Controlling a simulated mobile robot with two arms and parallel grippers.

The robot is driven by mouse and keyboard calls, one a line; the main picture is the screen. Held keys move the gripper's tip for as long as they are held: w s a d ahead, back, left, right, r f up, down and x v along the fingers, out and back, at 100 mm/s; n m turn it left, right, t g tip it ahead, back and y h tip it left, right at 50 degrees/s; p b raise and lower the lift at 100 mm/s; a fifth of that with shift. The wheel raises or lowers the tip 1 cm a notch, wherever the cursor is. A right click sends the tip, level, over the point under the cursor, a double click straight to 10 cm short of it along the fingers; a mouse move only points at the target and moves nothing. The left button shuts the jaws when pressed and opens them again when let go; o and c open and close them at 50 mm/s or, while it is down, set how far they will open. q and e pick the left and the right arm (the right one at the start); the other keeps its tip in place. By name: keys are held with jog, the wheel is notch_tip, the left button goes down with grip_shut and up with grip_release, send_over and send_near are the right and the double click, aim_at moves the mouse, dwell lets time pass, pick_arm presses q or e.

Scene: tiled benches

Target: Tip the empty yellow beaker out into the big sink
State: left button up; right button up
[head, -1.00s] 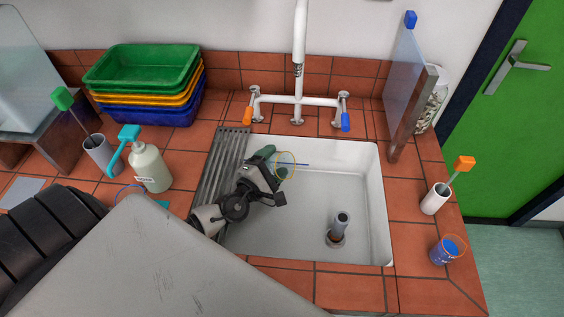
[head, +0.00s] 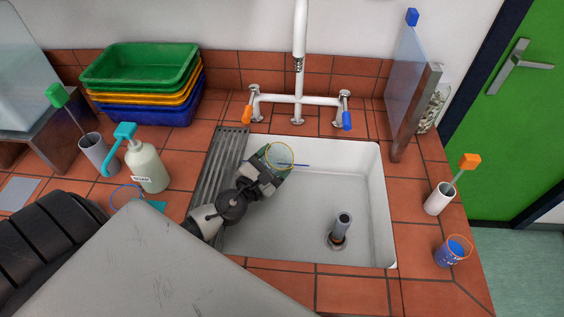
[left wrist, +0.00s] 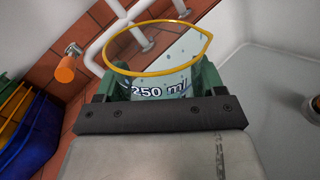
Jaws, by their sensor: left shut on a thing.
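The yellow-rimmed beaker (head: 279,145) is clear glass and is held over the back left of the big white sink (head: 375,200). My left gripper (head: 272,163) is shut on it, its green fingers on either side. In the left wrist view the beaker (left wrist: 155,88) shows a "250 ml" mark and a yellow rim, between the fingers of the gripper (left wrist: 152,85). Its mouth faces mostly upward in the head view; the exact tilt is hard to tell. I see no liquid in it. My right gripper is not in view.
The tap (head: 298,98) stands behind the sink, a standpipe (head: 342,225) inside it. A ribbed drainer (head: 222,160) is on its left. A soap bottle (head: 148,167) and stacked trays (head: 140,85) stand left. A blue-filled beaker (head: 450,253) and white holder (head: 438,198) stand right.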

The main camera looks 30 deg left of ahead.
pick_arm(q)
jog(key=shift+d+f+n+b, duration=0.25)
jog(key=shift+n+b, duration=0.25)
jog(key=shift+n, duration=0.5)
jog(key=shift+r+n, duration=0.15)
jog(key=shift+n, duration=0.15)
jog(key=shift+d+f+n+b, duration=0.25)
jog(key=shift+f+n+b, duration=0.1)
jog(key=shift+n, duration=0.15)
jog(key=shift+d+f+n, duration=0.15)
jog(key=shift+d+n, duration=0.05)
jog(key=shift+n, duration=0.4)
jog(key=shift+d, duration=0.1)
